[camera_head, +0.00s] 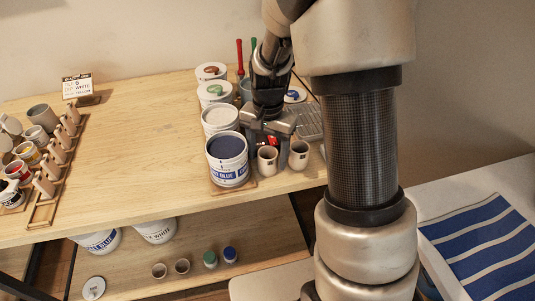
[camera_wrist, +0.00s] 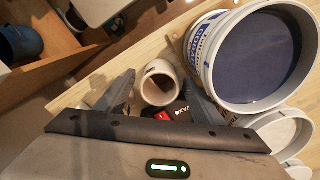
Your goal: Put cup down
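Two small beige cups stand side by side at the front edge of the wooden table in the head view, a left cup (camera_head: 267,160) and a right cup (camera_head: 299,155). My gripper (camera_head: 268,146) points down at the left cup, just right of the blue bucket. In the wrist view one cup (camera_wrist: 160,82) shows its open rim between the two spread fingertips of my gripper (camera_wrist: 158,86). A narrow gap shows beside the left finger; the right finger is very close to the cup. The other cup is mostly hidden behind the left finger there.
A large bucket of blue glaze (camera_head: 228,160) stands close beside the gripper, with a white bucket (camera_head: 220,119) behind it. A wooden rack (camera_head: 52,170) is at left. The table middle is clear. A lower shelf (camera_head: 200,277) holds small pots.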

